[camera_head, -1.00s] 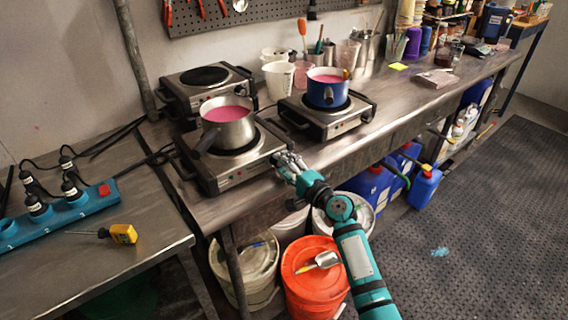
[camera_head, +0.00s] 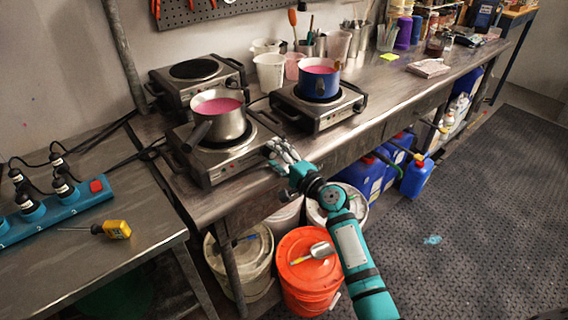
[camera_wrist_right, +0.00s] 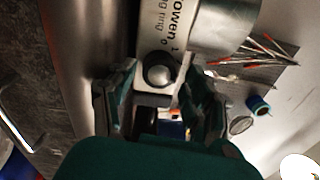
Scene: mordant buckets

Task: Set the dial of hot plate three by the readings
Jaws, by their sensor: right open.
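Three hot plates stand on the steel bench. The front left hot plate (camera_head: 222,172) carries a steel pot (camera_head: 219,125) of pink liquid. The right one (camera_head: 318,120) carries a blue pot (camera_head: 319,86) of pink liquid. The back left one (camera_head: 196,70) has a bare burner. I cannot read which is three. My right gripper (camera_head: 277,150) is at the right front corner of the front left plate. In the right wrist view the open gripper (camera_wrist_right: 162,88) has a finger on each side of a round dial (camera_wrist_right: 160,72) on a lettered panel. Contact cannot be told. My left gripper is not in view.
Cups and tools stand behind the plates. An orange bucket (camera_head: 308,275) and blue jugs are below the bench.

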